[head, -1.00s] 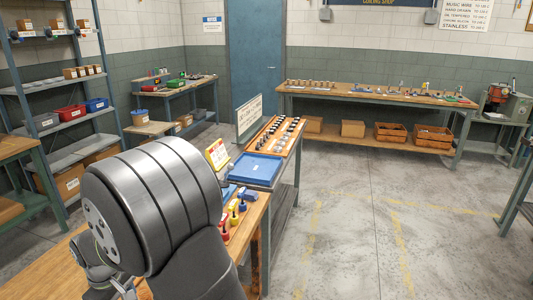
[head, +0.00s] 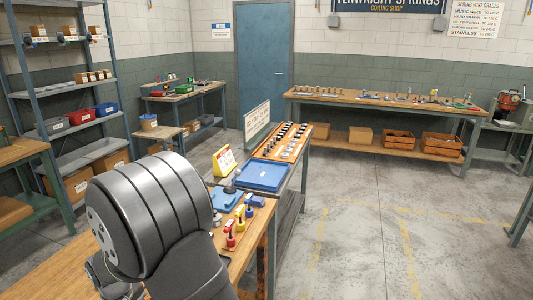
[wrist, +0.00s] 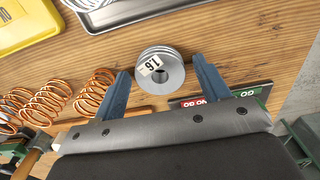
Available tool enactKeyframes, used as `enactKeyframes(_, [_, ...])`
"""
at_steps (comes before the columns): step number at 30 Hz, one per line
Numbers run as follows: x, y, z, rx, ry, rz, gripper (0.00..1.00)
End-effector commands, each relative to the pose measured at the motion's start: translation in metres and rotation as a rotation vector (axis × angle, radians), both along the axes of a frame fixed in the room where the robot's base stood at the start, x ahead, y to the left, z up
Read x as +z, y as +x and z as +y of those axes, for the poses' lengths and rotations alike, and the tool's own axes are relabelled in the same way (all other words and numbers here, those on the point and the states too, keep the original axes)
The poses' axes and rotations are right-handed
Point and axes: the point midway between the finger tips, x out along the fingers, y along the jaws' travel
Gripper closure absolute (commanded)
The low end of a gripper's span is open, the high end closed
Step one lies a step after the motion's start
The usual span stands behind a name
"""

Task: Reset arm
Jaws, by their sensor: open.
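My gripper (wrist: 160,66) shows in the wrist view as two blue fingers spread wide. It is open. A grey ring-shaped spool (wrist: 151,84) with a white label lies on the wooden bench (wrist: 235,40), in line with the space between the fingers. A gap shows on each side of it, and I cannot tell its distance in depth. In the head view my dark grey arm fills the lower left, and the fingers are hidden there.
Copper springs (wrist: 45,100) lie left of the fingers. A yellow tray (wrist: 28,22) and a metal tray (wrist: 125,12) sit above. A red and green GO gauge (wrist: 225,97) lies at right. In the head view a blue tray (head: 262,176) stands beyond my arm; the floor (head: 370,230) at right is clear.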

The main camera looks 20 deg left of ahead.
Motion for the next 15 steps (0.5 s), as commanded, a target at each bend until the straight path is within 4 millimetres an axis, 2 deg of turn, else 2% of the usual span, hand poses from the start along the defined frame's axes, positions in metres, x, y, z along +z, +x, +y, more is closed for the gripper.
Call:
enactKeyframes(6, [0.047, 0.0, 0.001, 0.0, 0.005, -0.001, 0.31])
enactKeyframes(15, [0.077, 0.034, -0.042, -0.004, 0.003, 0.0, 0.31])
